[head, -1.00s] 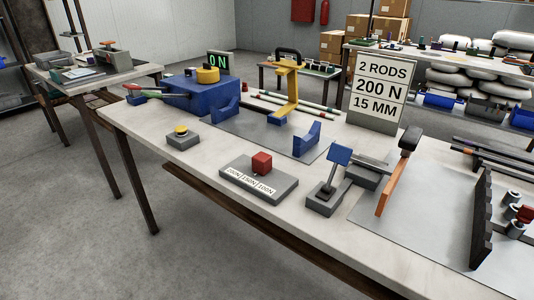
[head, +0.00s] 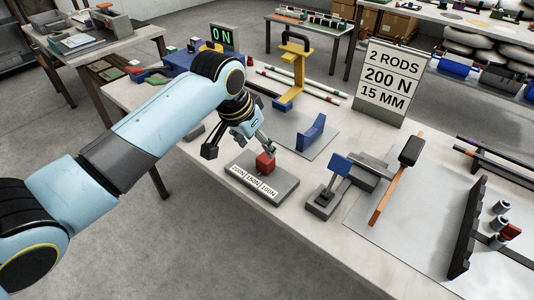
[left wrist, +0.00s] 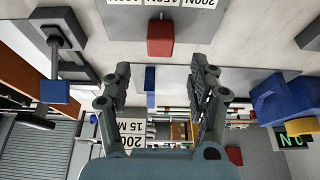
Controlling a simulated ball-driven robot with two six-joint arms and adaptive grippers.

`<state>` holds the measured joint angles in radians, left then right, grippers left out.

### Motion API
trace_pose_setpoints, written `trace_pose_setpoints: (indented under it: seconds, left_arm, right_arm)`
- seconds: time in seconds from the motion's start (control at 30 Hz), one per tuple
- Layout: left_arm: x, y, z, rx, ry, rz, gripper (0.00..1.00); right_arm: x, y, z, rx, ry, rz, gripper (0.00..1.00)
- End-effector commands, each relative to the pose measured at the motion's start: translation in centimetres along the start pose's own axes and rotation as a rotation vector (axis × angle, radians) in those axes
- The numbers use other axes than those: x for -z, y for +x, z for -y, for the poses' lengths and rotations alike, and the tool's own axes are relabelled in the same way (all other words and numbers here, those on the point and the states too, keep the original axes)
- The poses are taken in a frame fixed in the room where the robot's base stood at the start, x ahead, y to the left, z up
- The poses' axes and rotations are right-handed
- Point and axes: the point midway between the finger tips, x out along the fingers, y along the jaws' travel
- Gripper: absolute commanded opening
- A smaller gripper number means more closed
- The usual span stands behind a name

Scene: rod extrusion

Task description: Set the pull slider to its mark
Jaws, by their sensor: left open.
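The pull slider is a red block (head: 265,162) on a grey base (head: 285,188) with a white label strip (head: 252,180) marked 200N, 150N and 100N. In the left wrist view the red block (left wrist: 160,39) sits roughly in line with the middle label. My left gripper (head: 240,149) is open above the slider, its fingers spread to either side of the block's line. In the left wrist view its fingertips (left wrist: 160,78) are apart from the block, with nothing between them. The sign (head: 392,82) reads 2 RODS, 200 N, 15 MM. My right gripper is not in view.
A lever with a blue plate (head: 340,164) stands right of the slider. A blue cradle (head: 311,133) and a yellow stand (head: 291,75) are behind it. A green display (head: 222,37) reads 0 N. Bare bench lies in front of the base.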

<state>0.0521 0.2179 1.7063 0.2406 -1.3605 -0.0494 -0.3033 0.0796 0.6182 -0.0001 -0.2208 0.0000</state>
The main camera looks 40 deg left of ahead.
Motion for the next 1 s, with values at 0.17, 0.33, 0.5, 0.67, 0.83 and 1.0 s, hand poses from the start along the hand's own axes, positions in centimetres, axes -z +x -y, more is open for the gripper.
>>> trace_pose_setpoints:
  seconds: [0.17,0.33,0.5,0.67,0.83,1.0]
  left_arm:
    - [-0.1,3.9,0.0,0.0,-0.002,0.002,0.6]
    - [-0.1,6.6,-0.1,-0.001,-0.001,0.002,0.6]
    - [0.0,7.9,0.0,0.0,-0.001,0.0,0.6]
    - [0.0,8.1,0.0,0.001,0.0,0.0,0.6]
    - [0.0,8.1,0.0,0.001,0.0,0.0,0.54]
    - [0.0,8.1,0.0,0.0,0.0,0.0,0.32]
  right_arm:
    - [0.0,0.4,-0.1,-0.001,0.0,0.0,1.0]
    - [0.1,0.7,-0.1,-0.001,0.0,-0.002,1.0]
    - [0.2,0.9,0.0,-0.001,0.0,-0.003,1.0]
    - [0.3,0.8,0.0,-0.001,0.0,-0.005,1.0]
    - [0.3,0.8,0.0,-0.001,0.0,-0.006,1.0]
    - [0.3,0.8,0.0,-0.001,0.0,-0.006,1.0]
